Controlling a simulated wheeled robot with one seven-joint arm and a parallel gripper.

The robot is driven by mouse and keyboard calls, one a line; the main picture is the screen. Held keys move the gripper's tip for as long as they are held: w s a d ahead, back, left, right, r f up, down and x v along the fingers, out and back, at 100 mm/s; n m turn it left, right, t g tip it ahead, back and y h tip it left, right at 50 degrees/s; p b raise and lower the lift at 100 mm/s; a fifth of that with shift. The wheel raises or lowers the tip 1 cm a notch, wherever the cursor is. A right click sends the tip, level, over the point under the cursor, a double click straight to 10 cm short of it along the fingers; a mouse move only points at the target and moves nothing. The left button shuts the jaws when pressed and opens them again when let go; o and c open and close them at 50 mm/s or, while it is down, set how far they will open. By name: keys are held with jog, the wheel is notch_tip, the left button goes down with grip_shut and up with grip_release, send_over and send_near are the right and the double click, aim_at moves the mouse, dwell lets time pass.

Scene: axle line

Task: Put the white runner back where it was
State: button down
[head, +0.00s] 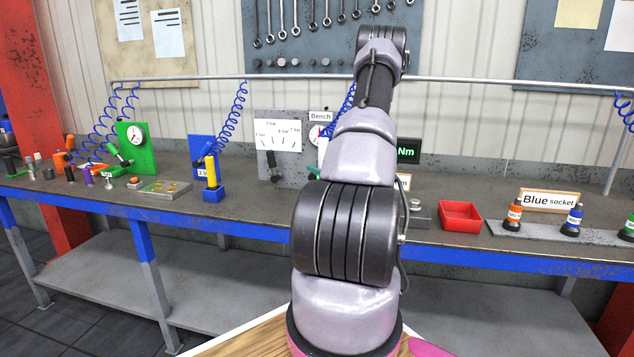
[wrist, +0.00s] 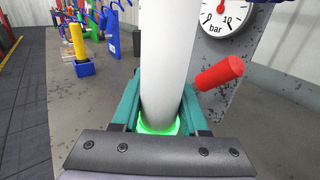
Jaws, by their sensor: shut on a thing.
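The white runner (wrist: 166,60) is a thick white cylinder standing upright in the wrist view, with a glowing green ring (wrist: 158,128) round its near end. My gripper (wrist: 160,105) has its teal fingers on either side of it and is shut on it. The far end of the runner runs out of the top of the picture. In the head view my arm hides most of the gripper and runner. A red cylinder (wrist: 218,72), perhaps a handle, sticks out just right of my gripper, by the grey panel with the round bar gauge (wrist: 228,14).
A yellow runner (head: 211,172) stands in a blue holder (head: 213,195) left of the grey panel (head: 283,170). A green gauge stand (head: 133,150) is further left. Right of my arm are a red tray (head: 460,216) and colour-banded sockets on a rail (head: 540,232).

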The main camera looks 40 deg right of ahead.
jog(key=shift+d+f, duration=0.1)
jog(key=shift+f, duration=1.9)
jog(key=shift+c, duration=2.1)
grip_release()
jog(key=shift+f, duration=0.1)
